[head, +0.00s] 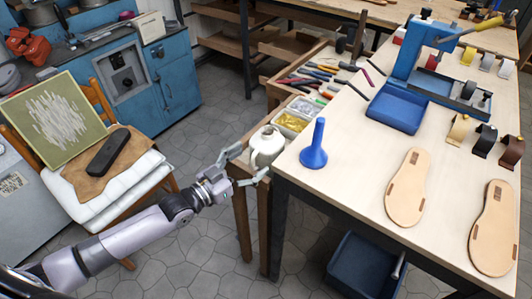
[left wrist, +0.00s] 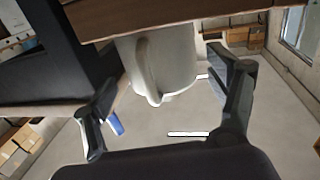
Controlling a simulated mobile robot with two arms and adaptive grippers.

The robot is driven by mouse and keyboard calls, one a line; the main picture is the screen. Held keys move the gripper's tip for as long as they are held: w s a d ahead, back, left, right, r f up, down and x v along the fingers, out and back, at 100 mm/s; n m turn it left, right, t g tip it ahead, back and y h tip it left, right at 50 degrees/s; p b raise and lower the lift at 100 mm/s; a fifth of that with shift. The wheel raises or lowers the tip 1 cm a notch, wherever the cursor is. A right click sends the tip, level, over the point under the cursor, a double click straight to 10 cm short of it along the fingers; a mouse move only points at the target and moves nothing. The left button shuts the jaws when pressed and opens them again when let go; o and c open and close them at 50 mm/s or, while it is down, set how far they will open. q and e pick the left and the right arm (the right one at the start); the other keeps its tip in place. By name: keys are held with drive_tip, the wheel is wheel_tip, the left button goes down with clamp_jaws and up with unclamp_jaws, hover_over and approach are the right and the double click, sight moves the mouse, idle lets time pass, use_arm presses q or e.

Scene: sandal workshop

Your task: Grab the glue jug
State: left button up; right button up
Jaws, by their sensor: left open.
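The glue jug (head: 267,146) is a white jug standing at the near end of the narrow wooden tool bench, left of the big table. My left gripper (head: 246,166) is open, its two fingers spread at the jug's near left side. In the left wrist view the picture appears upside down; the pale jug (left wrist: 178,62) with its loop handle lies between the spread fingers. I cannot tell whether either finger touches it. The jug's far side is hidden. My right gripper is not in view.
A blue funnel-shaped thing (head: 314,146) stands on the table (head: 350,170) close right of the jug. Trays of small parts (head: 291,121) and tools lie behind it. A chair with a white cushion (head: 105,200) stands left. A blue bin (head: 362,268) sits below the table.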

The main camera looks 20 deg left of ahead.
sight(262, 152)
use_arm(q)
drive_tip(key=x, duration=0.5)
drive_tip(key=shift+f+p, duration=0.1)
drive_tip(key=shift+p, duration=0.25)
drive_tip(key=shift+c, duration=0.4)
drive_tip(key=c, duration=1)
